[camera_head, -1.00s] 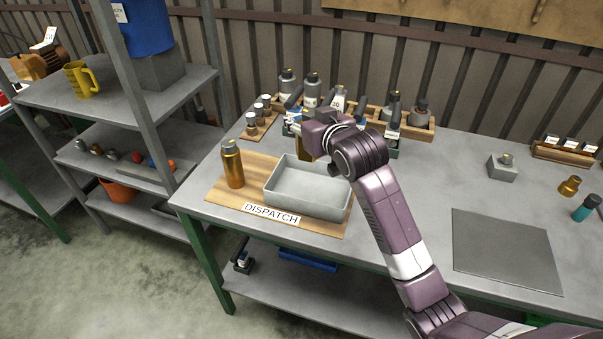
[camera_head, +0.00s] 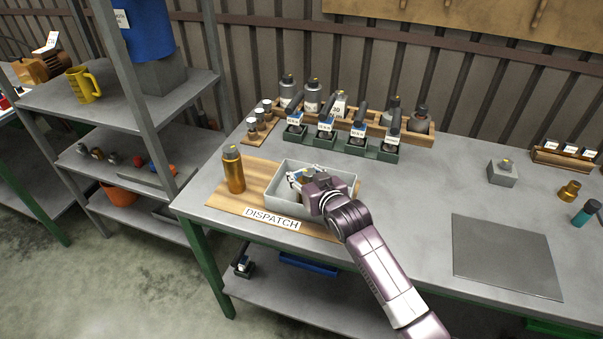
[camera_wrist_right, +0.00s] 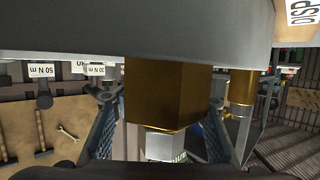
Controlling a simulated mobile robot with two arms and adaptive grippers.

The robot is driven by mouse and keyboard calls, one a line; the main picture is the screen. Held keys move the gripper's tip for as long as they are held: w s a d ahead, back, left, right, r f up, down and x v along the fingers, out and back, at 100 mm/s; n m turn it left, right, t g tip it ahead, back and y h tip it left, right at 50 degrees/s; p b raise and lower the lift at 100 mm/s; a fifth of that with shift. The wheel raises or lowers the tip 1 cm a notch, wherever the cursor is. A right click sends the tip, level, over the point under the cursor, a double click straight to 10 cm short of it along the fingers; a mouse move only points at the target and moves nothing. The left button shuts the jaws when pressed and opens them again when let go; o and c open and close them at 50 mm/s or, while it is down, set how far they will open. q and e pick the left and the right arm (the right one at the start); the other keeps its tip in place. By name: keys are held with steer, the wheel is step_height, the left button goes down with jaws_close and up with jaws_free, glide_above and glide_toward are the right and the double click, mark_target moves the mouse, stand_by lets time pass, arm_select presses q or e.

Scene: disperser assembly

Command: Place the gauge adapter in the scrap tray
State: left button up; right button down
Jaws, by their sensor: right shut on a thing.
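My right gripper (camera_head: 301,180) is over the open grey tray (camera_head: 277,204) on the wooden DISPATCH board. It is shut on a brass-coloured hexagonal piece with a pale metal neck; this piece (camera_wrist_right: 165,95) fills the middle of the right wrist view between the fingers. In the head view the gripper mostly covers it, and I cannot tell whether it touches the tray floor. The tray wall (camera_wrist_right: 130,32) hides one end of it in the wrist view. No label names the piece or the tray. My left gripper is not in view.
A tall brass-coloured bottle (camera_head: 233,170) stands left of the tray on the board (camera_head: 214,198). Dark green holders (camera_head: 371,151) with labelled tools stand behind. The grey mat (camera_head: 505,254) is bare.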

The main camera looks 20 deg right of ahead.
steer(key=shift+f, duration=0.1)
stand_by(0.3)
steer(key=c, duration=2)
jaws_free()
steer(key=shift+f, duration=0.3)
steer(key=o, duration=0.9)
steer(key=shift+c, duration=0.2)
steer(key=shift+r, duration=0.15)
steer(key=v, duration=1.2)
steer(key=shift+b, duration=0.4)
steer(key=shift+s, duration=0.1)
